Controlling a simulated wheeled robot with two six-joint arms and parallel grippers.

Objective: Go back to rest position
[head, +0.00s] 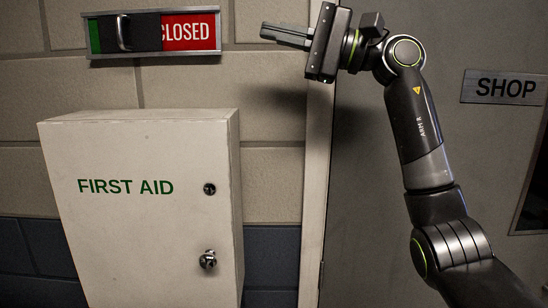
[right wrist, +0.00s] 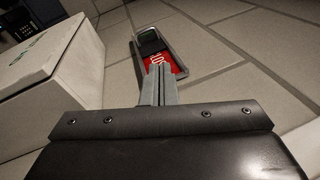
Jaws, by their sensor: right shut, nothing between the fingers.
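The shop sign (head: 152,32) is a metal-framed strip on the wall at the upper left of the head view. A thin green strip shows to the slider's left. Red with "CLOSED" shows to its right, the first letter partly covered. My right gripper (head: 264,32) is shut and empty, to the right of the sign and apart from it, fingers pointing left. In the right wrist view the sign (right wrist: 176,55) lies beyond the shut fingertips (right wrist: 158,68), which overlap its near end. My left gripper is not in view.
A white first aid cabinet (head: 140,210) juts from the wall below the sign, with a lock and a knob. A door frame (head: 317,180) and grey door stand to its right. A SHOP plate (head: 504,87) is at the far right. The wall between sign and gripper is bare.

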